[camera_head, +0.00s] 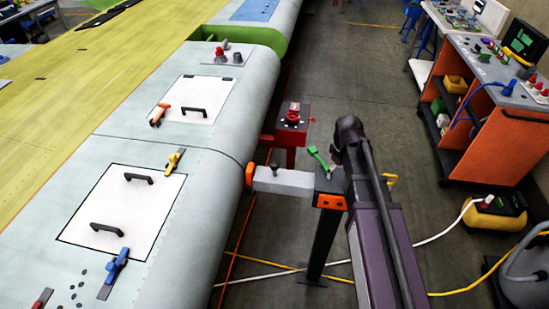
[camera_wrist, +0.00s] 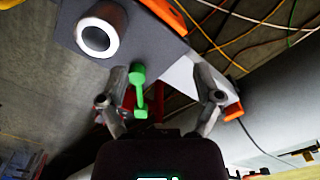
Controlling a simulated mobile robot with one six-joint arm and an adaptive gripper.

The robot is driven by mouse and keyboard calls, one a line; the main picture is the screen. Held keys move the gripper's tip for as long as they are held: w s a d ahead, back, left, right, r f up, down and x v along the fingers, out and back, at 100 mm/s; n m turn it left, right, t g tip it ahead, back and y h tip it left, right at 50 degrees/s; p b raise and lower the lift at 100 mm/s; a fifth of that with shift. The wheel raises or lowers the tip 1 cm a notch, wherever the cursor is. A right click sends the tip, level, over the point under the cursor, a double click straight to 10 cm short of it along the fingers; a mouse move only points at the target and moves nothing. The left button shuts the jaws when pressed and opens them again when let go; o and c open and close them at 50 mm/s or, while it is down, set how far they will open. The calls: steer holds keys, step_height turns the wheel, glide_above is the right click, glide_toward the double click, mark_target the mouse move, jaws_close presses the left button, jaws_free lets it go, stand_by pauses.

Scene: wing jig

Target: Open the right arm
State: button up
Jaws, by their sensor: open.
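The jig arm (camera_head: 285,182) is a pale grey bar with an orange end at the wing's rounded edge. It runs level from the wing to a dark post (camera_head: 321,240) with an orange bracket. A green handle (camera_head: 318,156) stands up, tilted, at the post's top. In the wrist view, the green handle (camera_wrist: 138,92) shows between the fingers of my gripper (camera_wrist: 165,88), nearer the left finger. My gripper is open and empty. Whether a finger touches the handle I cannot tell. In the head view, my own arm hides most of my gripper.
The wing (camera_head: 225,170), with white panels and small clamps, lies to the left. A red stand (camera_head: 292,117) is just behind the post. A grey tube (camera_wrist: 98,36) sits close by in the wrist view. An orange cart (camera_head: 487,125) and a yellow machine (camera_head: 495,215) stand right. Cables cross the floor.

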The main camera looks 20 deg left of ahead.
steer(key=w+a+r+n+p, duration=0.2)
steer(key=a+n, duration=0.1)
steer(key=a, duration=0.4)
steer(key=w+a+r+n+p, duration=0.1)
steer(key=a+r+n+p, duration=0.15)
steer(key=a, duration=0.45)
step_height(320, 180, up, 2)
steer(key=n+p, duration=0.1)
steer(key=n, duration=0.3)
glide_above(274, 163)
steer(key=shift+d, duration=0.1)
step_height(274, 163, down, 14)
steer(key=b, duration=1.3)
steer(key=shift+r+b, duration=0.15)
steer(key=shift+b, duration=0.15)
jaws_close()
